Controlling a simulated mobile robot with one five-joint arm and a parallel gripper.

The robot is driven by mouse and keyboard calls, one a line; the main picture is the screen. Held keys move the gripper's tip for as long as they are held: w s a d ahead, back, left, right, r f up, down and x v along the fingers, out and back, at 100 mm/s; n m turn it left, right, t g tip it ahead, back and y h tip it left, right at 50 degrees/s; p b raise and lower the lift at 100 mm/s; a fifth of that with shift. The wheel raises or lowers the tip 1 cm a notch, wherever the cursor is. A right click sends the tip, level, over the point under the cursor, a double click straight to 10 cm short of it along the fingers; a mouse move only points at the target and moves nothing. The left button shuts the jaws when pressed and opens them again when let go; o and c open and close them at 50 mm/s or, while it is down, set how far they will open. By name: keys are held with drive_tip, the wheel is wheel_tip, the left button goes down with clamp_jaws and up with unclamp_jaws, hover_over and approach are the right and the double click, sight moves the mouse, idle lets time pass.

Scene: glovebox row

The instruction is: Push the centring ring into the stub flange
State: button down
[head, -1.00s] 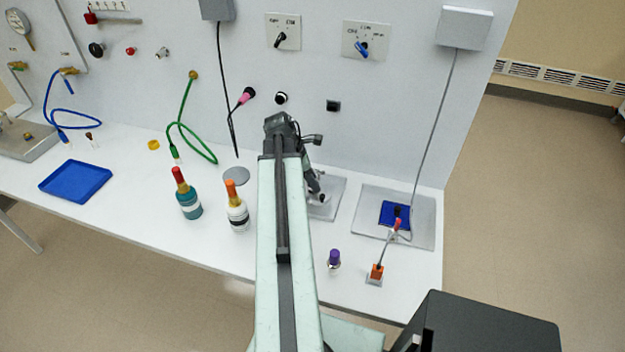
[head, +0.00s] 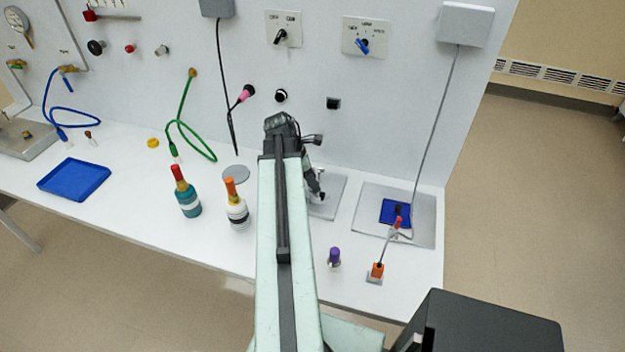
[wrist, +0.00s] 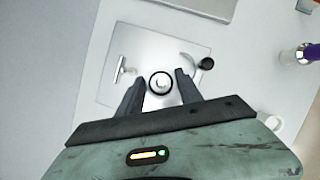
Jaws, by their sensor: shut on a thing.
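My gripper (wrist: 160,78) points down over a grey plate (wrist: 112,87). Its two dark fingers stand either side of a small round dark ring with a pale middle, the centring ring (wrist: 160,83), and are shut on it. The stub flange cannot be told apart from the ring in the wrist view. In the head view my gripper (head: 320,196) is small and partly hidden by my arm, above the same plate (head: 330,207). The ring cannot be made out there.
A purple-capped vial (head: 334,257), an orange plug (head: 377,271) and a plate with a blue pad (head: 391,212) lie right. Two bottles (head: 186,193) (head: 236,206) stand left.

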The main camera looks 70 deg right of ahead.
drive_tip(key=shift+f+b, duration=0.6)
drive_tip(key=shift+f, duration=0.1)
drive_tip(key=c, duration=0.7)
unclamp_jaws()
drive_tip(key=shift+r, duration=0.1)
drive_tip(key=p+v, duration=0.7)
drive_tip(key=shift+w+r, duration=0.2)
drive_tip(key=shift+r, duration=0.1)
drive_tip(key=shift+a, duration=0.1)
